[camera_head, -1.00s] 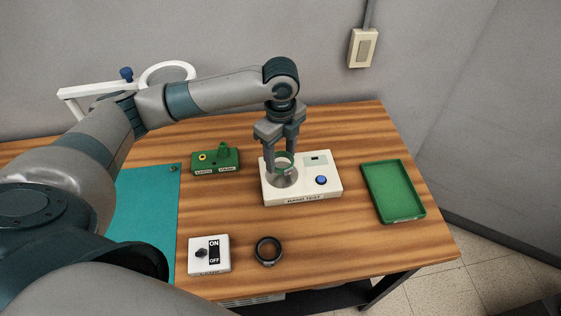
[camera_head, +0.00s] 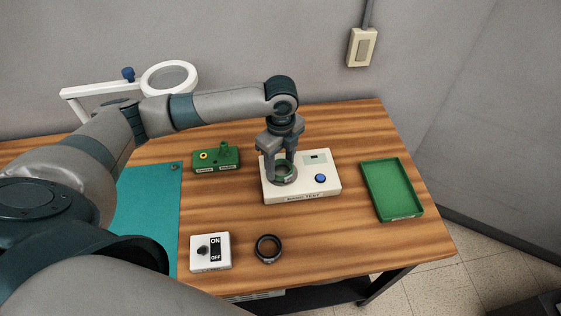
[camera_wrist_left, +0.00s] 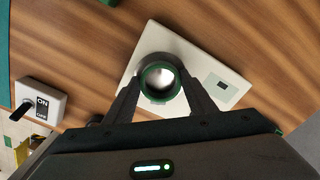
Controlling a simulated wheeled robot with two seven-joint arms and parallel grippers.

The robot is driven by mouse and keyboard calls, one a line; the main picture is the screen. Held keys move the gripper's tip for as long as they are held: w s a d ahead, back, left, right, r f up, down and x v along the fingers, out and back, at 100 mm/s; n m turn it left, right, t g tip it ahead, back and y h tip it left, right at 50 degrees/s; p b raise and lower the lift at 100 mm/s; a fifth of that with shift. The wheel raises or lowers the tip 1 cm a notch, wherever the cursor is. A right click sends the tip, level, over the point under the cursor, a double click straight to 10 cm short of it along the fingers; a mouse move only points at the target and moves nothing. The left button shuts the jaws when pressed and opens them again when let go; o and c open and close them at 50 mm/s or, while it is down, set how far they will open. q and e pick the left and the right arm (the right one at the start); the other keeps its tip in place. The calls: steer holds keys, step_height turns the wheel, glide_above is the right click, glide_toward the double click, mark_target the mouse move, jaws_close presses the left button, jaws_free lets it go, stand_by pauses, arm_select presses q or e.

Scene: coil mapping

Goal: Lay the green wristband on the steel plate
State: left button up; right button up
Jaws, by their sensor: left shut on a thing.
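The green wristband (camera_wrist_left: 158,99) is a small ring, and my left gripper (camera_wrist_left: 160,85) is shut on it. In the head view the gripper (camera_head: 284,174) is over the left part of the white band tester, and the wristband (camera_head: 284,179) shows between its fingers. The round steel plate (camera_head: 283,174) lies on the tester, under the wristband; its shiny surface shows through the ring in the wrist view. The wristband is at or just above the plate; whether they touch I cannot tell. My right gripper is not in view.
The white tester box (camera_head: 325,190) has a blue button (camera_head: 320,178). A green tray (camera_head: 391,190) lies right of it. A green block (camera_head: 216,158) stands behind left. A black ring (camera_head: 268,248) and an ON/OFF switch box (camera_head: 210,252) lie in front. A teal mat (camera_head: 147,215) is at left.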

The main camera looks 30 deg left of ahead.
mark_target(281, 171)
arm_select(q)
steer(key=shift+f, duration=0.1)
steer(key=o, duration=1)
steer(key=shift+f, duration=0.1)
steer(key=shift+r+b, duration=0.35)
steer(key=shift+r, duration=0.5)
step_height(281, 171, up, 11)
steer(key=b, duration=0.3)
steer(key=shift+f, duration=0.1)
